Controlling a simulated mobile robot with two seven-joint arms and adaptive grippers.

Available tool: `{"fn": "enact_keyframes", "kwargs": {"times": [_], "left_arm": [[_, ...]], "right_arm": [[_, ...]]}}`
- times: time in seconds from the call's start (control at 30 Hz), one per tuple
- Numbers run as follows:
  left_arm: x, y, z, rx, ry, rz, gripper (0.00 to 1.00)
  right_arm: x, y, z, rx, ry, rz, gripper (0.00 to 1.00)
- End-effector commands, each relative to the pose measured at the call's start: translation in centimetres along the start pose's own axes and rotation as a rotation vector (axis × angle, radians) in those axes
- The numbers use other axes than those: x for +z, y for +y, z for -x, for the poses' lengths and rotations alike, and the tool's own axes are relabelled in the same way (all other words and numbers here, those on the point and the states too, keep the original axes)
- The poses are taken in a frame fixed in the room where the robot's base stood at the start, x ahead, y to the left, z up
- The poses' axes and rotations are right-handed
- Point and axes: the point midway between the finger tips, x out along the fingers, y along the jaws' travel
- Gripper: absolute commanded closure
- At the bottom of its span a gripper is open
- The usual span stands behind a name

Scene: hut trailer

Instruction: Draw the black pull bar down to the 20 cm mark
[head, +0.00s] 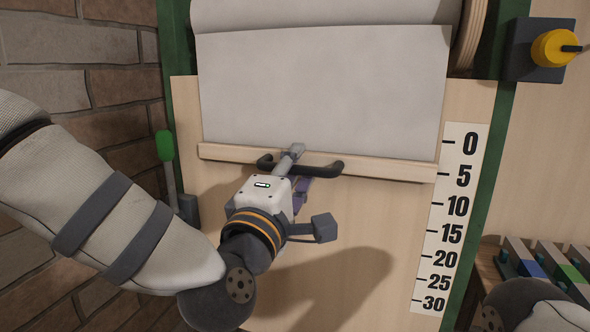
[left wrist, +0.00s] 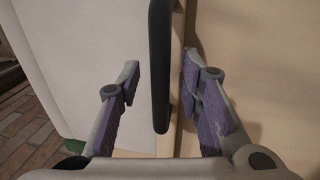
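The black pull bar (head: 335,167) is a handle fixed to a pale wooden slat (head: 393,170) along the bottom edge of a white sheet. The slat's right end is close to the 5 mark on the white scale (head: 451,215), which reads 0 to 30 downward. My left gripper (head: 298,168) is at the bar and hides its middle in the head view. In the left wrist view, the gripper (left wrist: 160,78) is open, with purple-padded fingers on either side of the bar (left wrist: 160,65) and visible gaps to it. My right gripper is out of view.
The white sheet (head: 320,85) hangs from a roll at the top. A yellow knob (head: 556,48) is at upper right and a green-ended lever (head: 165,146) at left. A brick wall (head: 110,85) is beside my left arm. Coloured blocks (head: 560,268) sit lower right. The board below the slat is clear.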

Motion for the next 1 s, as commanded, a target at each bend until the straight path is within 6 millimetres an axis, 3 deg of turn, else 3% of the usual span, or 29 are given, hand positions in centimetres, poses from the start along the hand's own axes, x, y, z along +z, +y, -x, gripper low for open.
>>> {"fn": "enact_keyframes", "kwargs": {"times": [0.03, 0.13, 0.47, 0.57, 1.0], "left_arm": [[0.0, 0.0, 0.0, 0.000, 0.000, 0.000, 0.78], [0.0, 0.0, 0.0, 0.000, 0.000, 0.000, 1.00], [0.0, -0.7, 0.1, -0.003, 0.000, 0.001, 1.00], [0.0, -2.4, 0.4, -0.010, 0.001, 0.003, 1.00], [0.0, -13.2, 2.5, -0.016, 0.000, 0.004, 1.00]], "right_arm": [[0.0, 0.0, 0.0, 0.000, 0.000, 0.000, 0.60], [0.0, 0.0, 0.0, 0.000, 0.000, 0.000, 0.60], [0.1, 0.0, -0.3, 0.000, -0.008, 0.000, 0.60], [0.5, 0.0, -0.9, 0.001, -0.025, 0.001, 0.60], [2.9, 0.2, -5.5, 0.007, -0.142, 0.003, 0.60]]}}
